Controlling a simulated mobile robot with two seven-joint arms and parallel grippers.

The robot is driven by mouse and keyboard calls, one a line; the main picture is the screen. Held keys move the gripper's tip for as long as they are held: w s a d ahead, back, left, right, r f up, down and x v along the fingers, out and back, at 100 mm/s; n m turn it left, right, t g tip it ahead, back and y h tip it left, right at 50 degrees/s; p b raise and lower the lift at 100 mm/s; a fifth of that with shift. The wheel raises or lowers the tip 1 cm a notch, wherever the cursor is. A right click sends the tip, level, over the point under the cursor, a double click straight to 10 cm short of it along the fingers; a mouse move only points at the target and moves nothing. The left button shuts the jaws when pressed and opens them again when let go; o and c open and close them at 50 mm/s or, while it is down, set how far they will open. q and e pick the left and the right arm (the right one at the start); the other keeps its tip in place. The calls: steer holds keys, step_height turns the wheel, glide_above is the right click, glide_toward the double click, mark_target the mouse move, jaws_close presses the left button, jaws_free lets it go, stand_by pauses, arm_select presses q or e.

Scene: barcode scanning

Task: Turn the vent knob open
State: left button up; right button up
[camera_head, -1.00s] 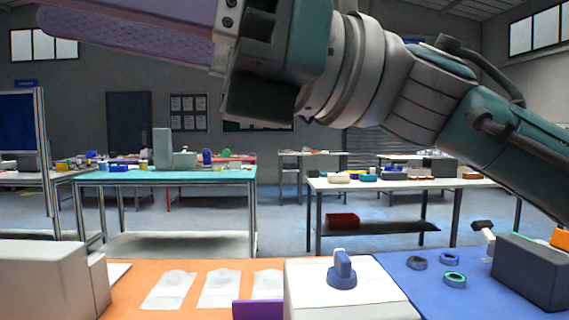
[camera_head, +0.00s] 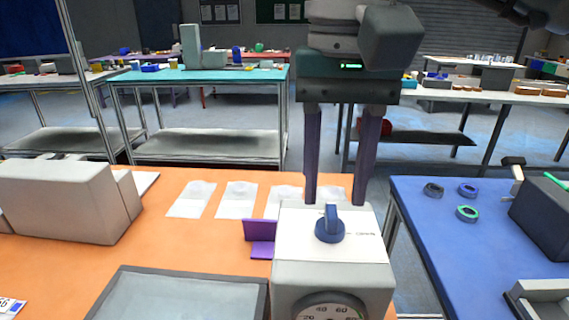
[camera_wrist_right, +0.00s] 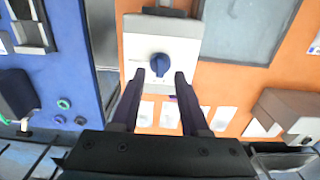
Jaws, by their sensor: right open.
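The vent knob (camera_head: 330,225) is a blue round dial with a raised grip, on the white top of a box (camera_head: 290,245) that has a gauge on its front. It also shows in the right wrist view (camera_wrist_right: 160,66), between and beyond the fingertips. My right gripper (camera_head: 335,200) points down just behind the knob in the head view, its two dark purple fingers apart and empty. In the right wrist view its fingertips (camera_wrist_right: 160,75) lie on either side of the knob's near edge; I cannot tell the exact height above it. My left gripper is not in view.
A purple bracket (camera_head: 262,248) stands left of the box on the orange table (camera_head: 180,260). White sheets (camera_head: 238,198) lie behind it, and a grey tray (camera_head: 185,295) in front. A grey machine (camera_head: 60,205) is at left. A blue table (camera_head: 420,215) with rings is at right.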

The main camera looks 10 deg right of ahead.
mark_target(331, 222)
steer(key=shift+f, duration=1.3)
jaws_close()
